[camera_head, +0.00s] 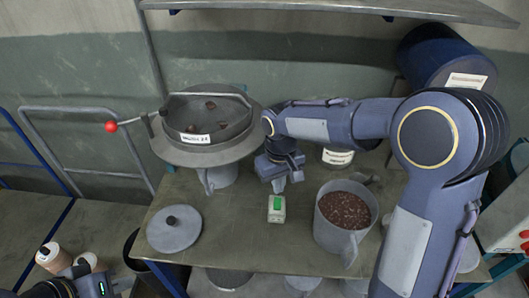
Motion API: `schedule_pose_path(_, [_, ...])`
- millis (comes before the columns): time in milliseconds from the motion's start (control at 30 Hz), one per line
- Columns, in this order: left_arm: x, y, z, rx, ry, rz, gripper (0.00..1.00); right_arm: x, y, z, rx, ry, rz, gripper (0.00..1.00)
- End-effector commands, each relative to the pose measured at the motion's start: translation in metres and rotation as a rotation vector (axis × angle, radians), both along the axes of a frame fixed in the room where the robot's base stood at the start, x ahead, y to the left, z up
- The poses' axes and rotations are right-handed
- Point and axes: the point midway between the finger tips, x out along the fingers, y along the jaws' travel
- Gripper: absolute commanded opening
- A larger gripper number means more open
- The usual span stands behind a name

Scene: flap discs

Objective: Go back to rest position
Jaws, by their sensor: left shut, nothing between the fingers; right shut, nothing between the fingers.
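My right arm reaches in from the right across the table. Its gripper (280,185) points down over the middle of the table, shut and empty. It is just behind a small white box with a green button (277,209) and appears apart from it. My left gripper (124,284) is low at the bottom left edge, beside the table's front left corner, partly cut off by the frame; it is shut and holds nothing visible.
A metal machine with a round bowl (205,118) stands at the table's back left. A grey lid (174,229) lies front left. A jug of brown grains (345,212) stands right of the button box. A dark blue drum (440,55) is at the back right; a shelf (330,8) hangs above.

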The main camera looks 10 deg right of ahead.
Motion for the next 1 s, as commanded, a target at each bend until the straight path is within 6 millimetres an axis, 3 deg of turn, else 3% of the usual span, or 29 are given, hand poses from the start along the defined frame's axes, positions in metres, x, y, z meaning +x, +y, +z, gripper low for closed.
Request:
schedule_pose_path(167, [0.000,0.000,0.000,0.000,0.000,0.000,0.00,-0.002,-0.003,0.003,0.009,-0.003,-0.007,0.00])
schedule_pose_path(267, [0.000,0.000,0.000,0.000,0.000,0.000,0.00,-0.014,-0.015,0.015,0.050,-0.019,-0.037,0.00])
schedule_pose_path(367, [0.000,0.000,0.000,0.000,0.000,0.000,0.00,-0.037,-0.034,0.036,0.125,-0.055,-0.087,0.00])
schedule_pose_path(600, [0.000,0.000,0.000,0.000,0.000,0.000,0.00,-0.124,-0.073,0.074,0.310,-0.197,-0.228,0.00])
schedule_pose_path(800, [0.000,0.000,0.000,0.000,0.000,0.000,0.00,-0.187,-0.080,0.077,0.395,-0.333,-0.323,0.00])
schedule_pose_path(1000, [0.000,0.000,0.000,0.000,0.000,0.000,0.00,-0.217,-0.076,0.069,0.421,-0.413,-0.372,0.00])
